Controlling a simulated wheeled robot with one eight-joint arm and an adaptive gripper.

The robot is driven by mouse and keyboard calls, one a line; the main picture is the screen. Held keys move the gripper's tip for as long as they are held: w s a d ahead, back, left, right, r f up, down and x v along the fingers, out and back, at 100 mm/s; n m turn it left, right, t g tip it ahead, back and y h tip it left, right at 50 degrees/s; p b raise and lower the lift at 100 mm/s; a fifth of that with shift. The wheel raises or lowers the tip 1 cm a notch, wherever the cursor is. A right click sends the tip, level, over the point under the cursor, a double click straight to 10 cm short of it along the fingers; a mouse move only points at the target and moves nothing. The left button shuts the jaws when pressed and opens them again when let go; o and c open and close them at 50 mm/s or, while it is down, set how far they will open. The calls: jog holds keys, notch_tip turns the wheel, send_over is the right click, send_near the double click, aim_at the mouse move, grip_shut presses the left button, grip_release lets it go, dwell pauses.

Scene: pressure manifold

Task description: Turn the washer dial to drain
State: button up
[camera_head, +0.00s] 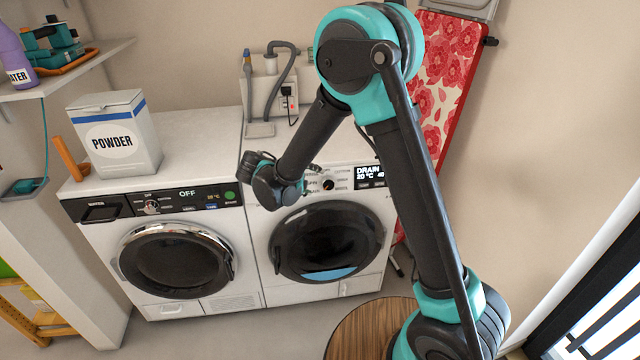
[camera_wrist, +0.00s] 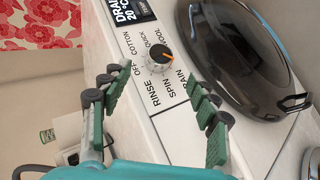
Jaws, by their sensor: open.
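The dial (camera_wrist: 158,57) is a silver knob with a dark face and an orange pointer on the right-hand white machine (camera_head: 379,218). In the wrist view its pointer is angled down to the right, on the side of the DRAIN label (camera_wrist: 183,82). The machine's display (camera_head: 370,173) reads DRAIN and 20 °C. My gripper (camera_wrist: 160,76) is open, its green-padded fingers spread on either side below the dial. I see no contact with the dial. In the head view the dial (camera_head: 328,184) shows just right of my gripper, whose fingers are small there.
A second front-loading machine (camera_head: 225,246) on the left has its display at OFF. A POWDER box (camera_head: 115,135) stands on top of it. A grey hose and a wall socket are behind. A red floral ironing board (camera_head: 440,95) leans at the right. A round wooden top (camera_head: 370,325) is in front.

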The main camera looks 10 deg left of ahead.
jog(key=shift+v, duration=1.4)
jog(key=s+d+m+g+y, duration=0.2)
jog(key=s+d+m+g, duration=0.15)
jog(key=d, duration=1.75)
jog(key=s+d+f+m+y, duration=0.1)
jog(key=s+d+m+y, duration=0.1)
jog(key=s+d, duration=0.3)
jog(key=s+d+f+m+y, duration=0.2)
jog(key=s+d, duration=0.4)
jog(key=s, duration=0.5)
jog(key=shift+d+m+g+y, duration=0.35)
jog(key=shift+m+g, duration=0.1)
jog(key=shift+m, duration=0.4)
jog(key=shift+f, duration=0.1)
